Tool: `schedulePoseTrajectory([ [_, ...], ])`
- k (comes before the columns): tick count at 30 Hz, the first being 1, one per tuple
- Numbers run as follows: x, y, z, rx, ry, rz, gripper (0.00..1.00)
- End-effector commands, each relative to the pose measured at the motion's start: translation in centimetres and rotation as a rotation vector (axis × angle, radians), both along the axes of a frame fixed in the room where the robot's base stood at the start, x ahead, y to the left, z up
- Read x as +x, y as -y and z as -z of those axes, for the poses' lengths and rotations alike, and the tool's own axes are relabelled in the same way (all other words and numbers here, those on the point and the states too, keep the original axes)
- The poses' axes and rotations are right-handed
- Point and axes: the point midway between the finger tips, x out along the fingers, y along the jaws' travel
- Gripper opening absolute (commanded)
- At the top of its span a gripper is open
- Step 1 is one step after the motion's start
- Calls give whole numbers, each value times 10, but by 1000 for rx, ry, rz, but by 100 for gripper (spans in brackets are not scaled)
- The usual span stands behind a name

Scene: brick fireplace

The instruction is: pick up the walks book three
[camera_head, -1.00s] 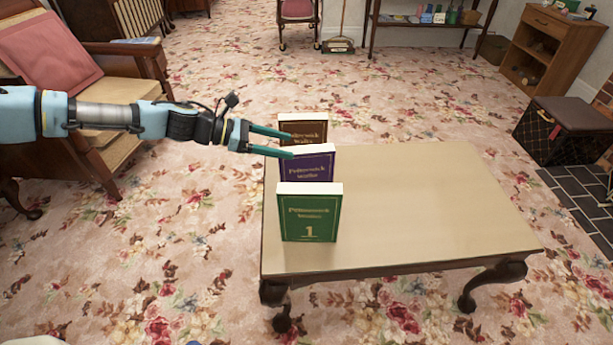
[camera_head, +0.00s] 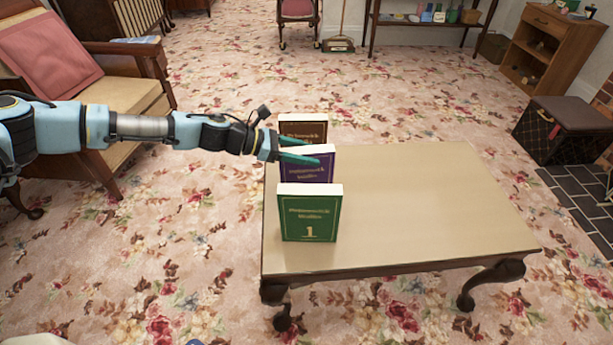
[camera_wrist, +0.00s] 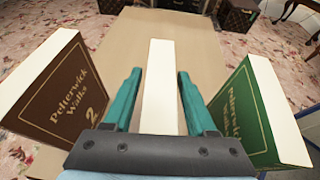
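Three books stand upright in a row on a low table (camera_head: 430,205). The middle book is purple (camera_head: 308,174), with its number not readable in the head view. In the wrist view only the white page edge of this middle book (camera_wrist: 160,85) shows. My gripper (camera_head: 313,152) reaches in from the left at the top of the purple book. In the wrist view my gripper (camera_wrist: 159,76) is open, with one teal finger on each side of the book and small gaps visible.
The brown book (camera_head: 304,130), marked 2 in the wrist view (camera_wrist: 62,95), stands behind the purple one. The green book (camera_head: 310,215), marked 1, stands in front. The table's right side is clear. A wooden armchair (camera_head: 125,95) stands at the left.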

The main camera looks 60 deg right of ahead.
Motion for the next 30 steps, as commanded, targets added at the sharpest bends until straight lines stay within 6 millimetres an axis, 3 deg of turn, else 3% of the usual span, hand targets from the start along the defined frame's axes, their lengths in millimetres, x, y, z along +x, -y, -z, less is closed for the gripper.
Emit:
schedulePoseTrajectory([
  [2, 0, 0, 0, 0, 0, 0, 47],
  [15, 0, 0, 0, 0, 0, 0, 0],
  [30, 0, 0, 0, 0, 0, 0, 0],
])
